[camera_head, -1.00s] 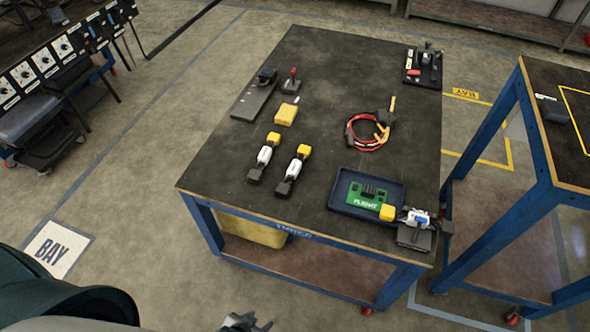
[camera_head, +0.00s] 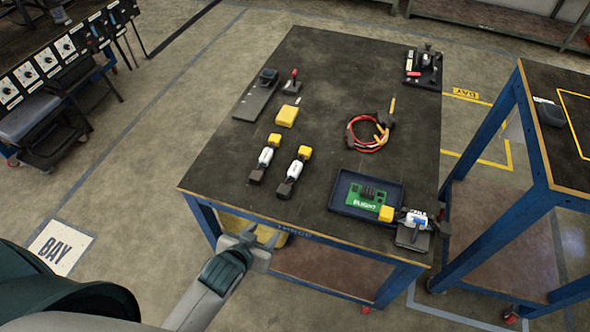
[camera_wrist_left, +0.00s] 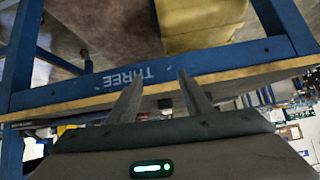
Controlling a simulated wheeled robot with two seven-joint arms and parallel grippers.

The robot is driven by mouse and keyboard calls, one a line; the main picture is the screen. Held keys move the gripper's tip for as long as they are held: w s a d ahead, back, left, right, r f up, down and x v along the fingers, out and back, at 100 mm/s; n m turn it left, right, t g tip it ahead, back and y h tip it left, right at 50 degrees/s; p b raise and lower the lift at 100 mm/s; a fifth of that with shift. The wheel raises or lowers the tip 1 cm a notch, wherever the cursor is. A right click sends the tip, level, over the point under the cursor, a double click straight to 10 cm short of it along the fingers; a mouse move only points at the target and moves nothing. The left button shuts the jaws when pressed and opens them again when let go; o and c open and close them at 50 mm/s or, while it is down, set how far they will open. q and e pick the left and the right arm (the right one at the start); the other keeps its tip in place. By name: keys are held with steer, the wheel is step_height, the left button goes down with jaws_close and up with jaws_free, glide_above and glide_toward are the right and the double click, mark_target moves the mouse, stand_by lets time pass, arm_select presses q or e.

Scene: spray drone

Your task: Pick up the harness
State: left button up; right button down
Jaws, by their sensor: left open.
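The harness (camera_head: 367,147) is a loop of red and black cable with yellow parts. It lies on the dark top of the workbench (camera_head: 330,80), right of the middle. My left gripper (camera_head: 262,238) is open and empty in front of the bench's near edge, well short of the harness. In the left wrist view the two fingers of my left gripper (camera_wrist_left: 158,88) are apart, with the bench edge and the word THREE beyond them. The harness cannot be made out in that view. My right gripper is not in view.
Two white-and-yellow parts (camera_head: 292,175) lie between the near edge and a yellow block (camera_head: 287,115). A blue tray (camera_head: 340,203) with a green board (camera_head: 368,199) sits at the near right. A second bench (camera_head: 540,150) stands at right. A yellow bin (camera_wrist_left: 200,22) is below the bench.

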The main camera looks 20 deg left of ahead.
mark_target(296, 171)
arm_select(q)
steer(key=w+r+t, duration=0.1)
steer(key=w+r, duration=0.1)
steer(key=r, duration=0.1)
steer(key=w+r+t, duration=0.1)
steer(key=w+r, duration=0.1)
steer(key=w+d+r+t, duration=0.1)
steer(key=w+r, duration=0.1)
steer(key=r, duration=0.1)
steer(key=shift+d+r+h, duration=0.1)
steer(key=shift+r+h, duration=0.2)
steer(key=shift+h, duration=0.1)
steer(key=shift+w+d+r+t, duration=0.1)
steer(key=shift+w+r+t, duration=0.1)
steer(key=shift+t, duration=0.2)
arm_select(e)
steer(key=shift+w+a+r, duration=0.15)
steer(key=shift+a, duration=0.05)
arm_select(q)
steer(key=shift+f, duration=0.1)
